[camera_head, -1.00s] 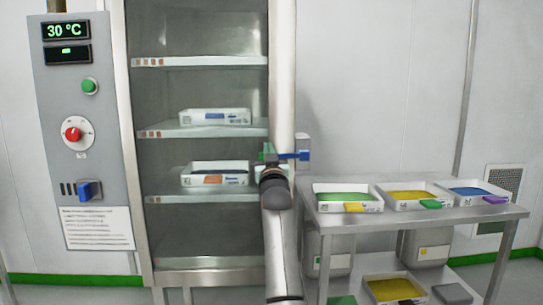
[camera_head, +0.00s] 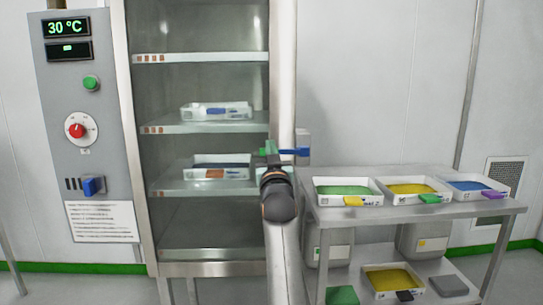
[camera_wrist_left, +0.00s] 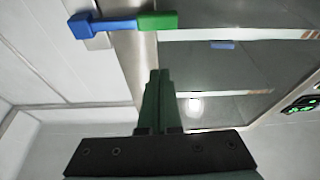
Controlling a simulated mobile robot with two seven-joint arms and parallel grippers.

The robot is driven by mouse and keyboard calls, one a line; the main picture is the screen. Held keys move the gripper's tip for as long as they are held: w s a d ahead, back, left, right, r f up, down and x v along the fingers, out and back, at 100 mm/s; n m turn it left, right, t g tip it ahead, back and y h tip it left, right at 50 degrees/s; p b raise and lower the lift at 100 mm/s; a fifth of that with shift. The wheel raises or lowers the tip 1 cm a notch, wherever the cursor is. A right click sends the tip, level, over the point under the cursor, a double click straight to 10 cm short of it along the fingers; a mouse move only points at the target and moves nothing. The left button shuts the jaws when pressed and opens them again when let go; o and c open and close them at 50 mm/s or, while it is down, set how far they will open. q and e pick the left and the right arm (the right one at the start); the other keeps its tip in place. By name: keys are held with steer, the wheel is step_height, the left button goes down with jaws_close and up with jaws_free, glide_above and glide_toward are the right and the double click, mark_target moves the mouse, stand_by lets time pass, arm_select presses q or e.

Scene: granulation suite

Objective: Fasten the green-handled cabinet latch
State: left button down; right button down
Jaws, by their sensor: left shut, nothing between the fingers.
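The cabinet latch shows as a blue bar (camera_head: 294,152) with a green handle (camera_head: 262,151) at its left end, lying about level across the right upright of the cabinet (camera_head: 283,75). In the left wrist view, the green handle (camera_wrist_left: 158,21) and the blue bar (camera_wrist_left: 112,25) are at the top. My left gripper (camera_head: 271,158) is just below and in front of the handle in the head view. In the left wrist view its dark green fingers (camera_wrist_left: 156,75) are together and empty, with a visible gap to the handle. My right gripper is out of view.
The cabinet shelves hold white trays (camera_head: 216,112). A control panel (camera_head: 65,140) with a red knob (camera_head: 77,130) is at the left. A steel table (camera_head: 410,212) with several trays of coloured powder stands close at the right, with bins below.

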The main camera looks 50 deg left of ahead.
arm_select(q)
steer(key=shift+v, duration=1.75)
